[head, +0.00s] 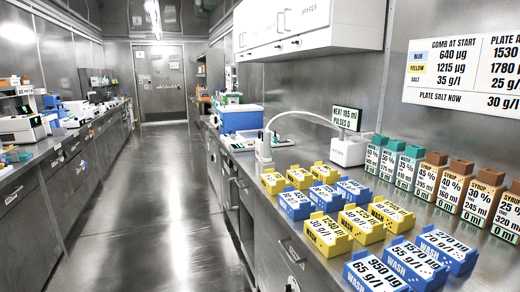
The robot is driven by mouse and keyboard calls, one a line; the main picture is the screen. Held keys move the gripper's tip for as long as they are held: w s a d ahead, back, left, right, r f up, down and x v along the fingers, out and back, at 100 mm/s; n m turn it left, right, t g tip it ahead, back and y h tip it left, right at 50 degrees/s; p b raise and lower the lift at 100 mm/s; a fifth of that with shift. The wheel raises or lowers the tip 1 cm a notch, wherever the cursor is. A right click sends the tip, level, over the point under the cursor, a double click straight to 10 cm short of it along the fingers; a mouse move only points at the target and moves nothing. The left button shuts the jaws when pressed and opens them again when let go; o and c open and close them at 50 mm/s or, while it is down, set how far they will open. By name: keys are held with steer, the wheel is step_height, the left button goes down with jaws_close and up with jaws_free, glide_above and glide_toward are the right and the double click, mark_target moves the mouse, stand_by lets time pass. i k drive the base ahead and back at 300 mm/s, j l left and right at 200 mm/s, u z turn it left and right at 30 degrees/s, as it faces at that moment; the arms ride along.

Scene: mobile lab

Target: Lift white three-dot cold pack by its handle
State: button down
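I cannot make out a white three-dot cold pack or its handle anywhere in the head view. A blue cooler-like box (240,122) with a pale top stands on the right counter, and I cannot see inside it. My gripper is not in view.
The right counter (262,215) holds yellow blocks (328,233), blue blocks (410,262) and labelled bottles (428,178). A white device (348,150) has a hose to a white handpiece (264,147). A cabinet (310,25) hangs above. The aisle floor (165,195) is clear.

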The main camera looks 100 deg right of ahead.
mark_target(259, 141)
steer(key=l+u, duration=0.15)
steer(key=l, duration=1.6)
steer(key=l+u, duration=0.1)
steer(key=l, duration=1.65)
steer(key=i+l+u, duration=0.1)
steer(key=l, duration=2.8)
steer(key=l+z, duration=0.25)
steer(key=l, duration=0.45)
steer(key=i+l+z, duration=0.1)
steer(key=l+z, duration=0.15)
steer(key=l, duration=0.4)
steer(key=l+z, duration=0.25)
steer(key=z, duration=0.25)
steer(key=l+z, duration=0.2)
steer(key=z, duration=0.7)
steer(key=l+z, duration=0.1)
steer(key=z, duration=0.3)
steer(key=i+z, duration=0.1)
steer(key=z, duration=0.75)
steer(key=i+z, duration=0.1)
steer(key=z, duration=0.35)
